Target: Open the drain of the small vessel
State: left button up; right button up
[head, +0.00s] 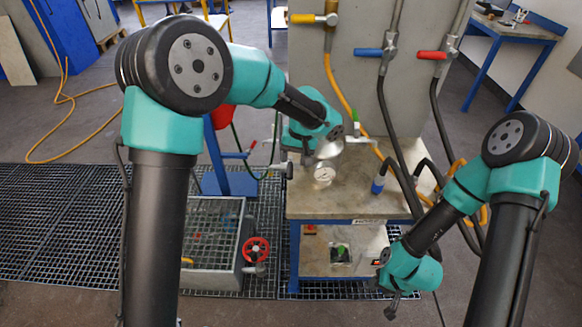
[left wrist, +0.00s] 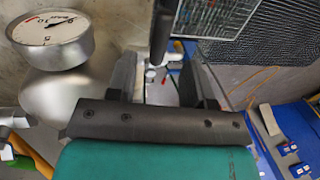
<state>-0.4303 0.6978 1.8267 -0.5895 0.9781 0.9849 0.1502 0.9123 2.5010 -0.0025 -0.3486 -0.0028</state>
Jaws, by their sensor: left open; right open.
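The small vessel (head: 328,148) is a silver rounded body on the bench, with a round white pressure gauge (head: 324,174) in front of it. In the left wrist view the gauge (left wrist: 52,38) and silver body (left wrist: 62,95) are at the left, beside my fingers. My left gripper (head: 306,158) is close to the vessel's left side, partly hidden by its own wrist. Its fingers (left wrist: 160,70) are apart, with a grey metal fitting (left wrist: 150,76) and a dark rod (left wrist: 162,30) seen in the gap; contact cannot be told. My right gripper (head: 391,306) is open, low at the bench's front right.
A red handwheel (head: 256,249) sits beside a grated basin (head: 212,225). Dark hoses (head: 396,135) hang from the panel (head: 355,75) right of the vessel.

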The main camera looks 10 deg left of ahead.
aim_at(291, 169)
pick_arm(q)
jog(key=shift+a+f, duration=0.2)
jog(key=shift+f, duration=0.95)
jog(key=shift+a+f, duration=0.2)
jog(key=shift+f, duration=0.9)
grip_shut()
